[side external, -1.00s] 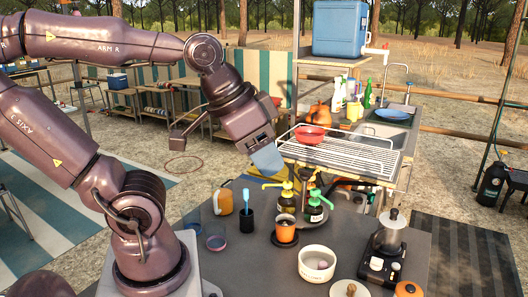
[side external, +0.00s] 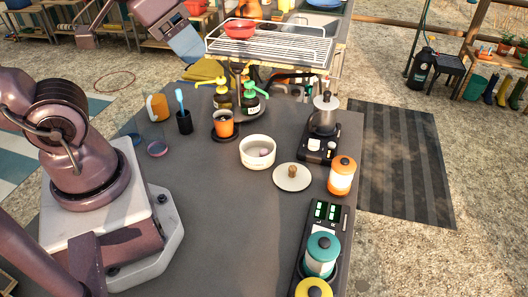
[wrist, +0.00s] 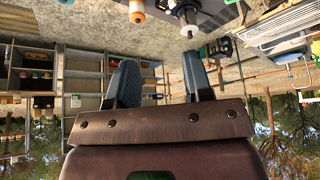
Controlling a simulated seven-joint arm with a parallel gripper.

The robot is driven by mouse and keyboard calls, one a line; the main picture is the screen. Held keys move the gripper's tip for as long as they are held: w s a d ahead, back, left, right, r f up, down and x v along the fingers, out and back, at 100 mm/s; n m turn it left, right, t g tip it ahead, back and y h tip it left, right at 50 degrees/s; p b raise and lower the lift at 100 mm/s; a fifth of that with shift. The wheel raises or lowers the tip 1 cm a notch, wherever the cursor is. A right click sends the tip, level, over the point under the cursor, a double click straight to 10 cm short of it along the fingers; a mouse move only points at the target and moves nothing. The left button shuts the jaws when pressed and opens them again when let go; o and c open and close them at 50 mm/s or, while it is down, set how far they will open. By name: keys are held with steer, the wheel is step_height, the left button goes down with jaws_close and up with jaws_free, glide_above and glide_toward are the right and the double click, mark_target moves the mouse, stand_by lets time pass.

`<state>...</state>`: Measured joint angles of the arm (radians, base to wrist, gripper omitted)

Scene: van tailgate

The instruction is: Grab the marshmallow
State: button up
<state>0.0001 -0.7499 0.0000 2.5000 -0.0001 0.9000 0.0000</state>
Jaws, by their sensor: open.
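A small pinkish lump (side external: 264,153), seemingly the marshmallow, lies inside a round white bowl (side external: 257,162) on the dark grey table in the side view. My gripper (side external: 187,44) is at the top of that view, high up by the left end of the wire rack, well away from the bowl. In the wrist view its two blue-grey fingers (wrist: 160,82) stand apart with nothing between them. I cannot make out the marshmallow in the wrist view.
A round lid with a knob (side external: 292,182) lies right of the bowl. An orange cup (side external: 223,126) and pump bottles (side external: 252,105) stand behind it, a moka pot (side external: 323,116) and orange-lidded jar (side external: 341,176) to the right. The table's middle front is clear.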

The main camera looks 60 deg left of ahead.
steer(key=shift+c, duration=1.2)
steer(key=n+g+h, duration=0.3)
steer(key=n+h, duration=0.1)
steer(key=n, duration=2)
glide_toward(263, 150)
steer(key=x, duration=0.9)
steer(key=shift+d+f, duration=0.15)
steer(key=shift+f, duration=0.15)
